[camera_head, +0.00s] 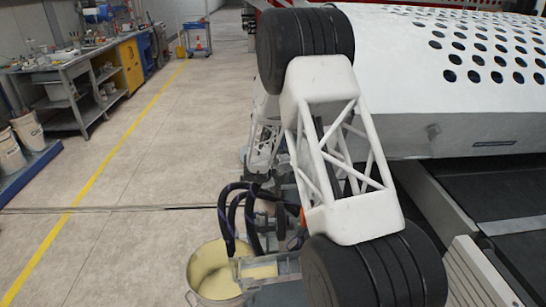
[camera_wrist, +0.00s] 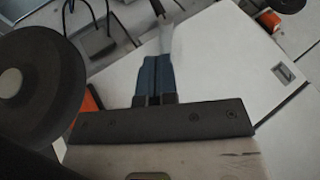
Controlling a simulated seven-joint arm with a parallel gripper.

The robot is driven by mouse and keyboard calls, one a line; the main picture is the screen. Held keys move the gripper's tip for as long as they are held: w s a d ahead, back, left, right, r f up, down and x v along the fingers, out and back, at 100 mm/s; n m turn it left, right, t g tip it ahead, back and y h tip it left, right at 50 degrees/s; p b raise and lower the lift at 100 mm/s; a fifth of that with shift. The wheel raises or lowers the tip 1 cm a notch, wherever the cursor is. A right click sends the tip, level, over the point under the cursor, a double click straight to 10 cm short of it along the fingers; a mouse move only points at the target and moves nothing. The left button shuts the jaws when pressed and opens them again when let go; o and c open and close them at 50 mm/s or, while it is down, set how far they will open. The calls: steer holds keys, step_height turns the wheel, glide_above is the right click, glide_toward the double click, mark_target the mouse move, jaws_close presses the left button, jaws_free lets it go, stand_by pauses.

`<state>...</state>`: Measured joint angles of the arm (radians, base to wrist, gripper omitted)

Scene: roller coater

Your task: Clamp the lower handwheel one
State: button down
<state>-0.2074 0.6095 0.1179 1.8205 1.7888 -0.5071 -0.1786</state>
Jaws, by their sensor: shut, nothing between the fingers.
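In the wrist view my gripper (camera_wrist: 156,62) shows its two blue fingers pressed together with nothing between them. They point at the white machine cover. A large black round disc with a grey hub (camera_wrist: 12,82) fills the left edge, beside and apart from the fingers. It may be a handwheel, but I cannot tell if it is the lower one. A small orange part (camera_wrist: 88,103) shows between it and the gripper's dark bar. In the head view my arm hides the gripper, and no handwheel can be made out there.
The white machine cover (camera_wrist: 225,75) lies close around the fingers. In the head view a bucket of pale yellow liquid (camera_head: 200,272) stands under dark hoses (camera_head: 228,215). The perforated white machine body (camera_head: 410,65) is at right. Open floor and a workbench (camera_head: 75,90) lie left.

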steer(key=s+r+n+t+y, duration=0.1)
steer(key=s+r+n, duration=0.1)
steer(key=r, duration=0.6)
steer(key=s+r+n+t+y, duration=0.1)
steer(key=s+r+n+y, duration=0.1)
steer(key=r, duration=0.5)
steer(key=shift+r+t, duration=0.3)
steer(key=shift+r, duration=0.1)
steer(key=shift+s, duration=0.1)
steer(key=shift+f, duration=0.15)
steer(key=w+a+f+m+h, duration=0.15)
steer(key=f+m+h, duration=0.45)
steer(key=f, duration=0.7)
steer(key=w+a+f+m+h, duration=0.15)
steer(key=f+m+h, duration=0.45)
steer(key=f, duration=0.6)
steer(key=s+a+f+m+t+h, duration=0.2)
steer(key=s+f+m, duration=0.1)
steer(key=f+m, duration=0.2)
step_height(320, 180, down, 3)
steer(key=shift+a+r+m+h, duration=0.1)
steer(key=shift+a+m+h, duration=0.15)
steer(key=shift+m+h, duration=0.05)
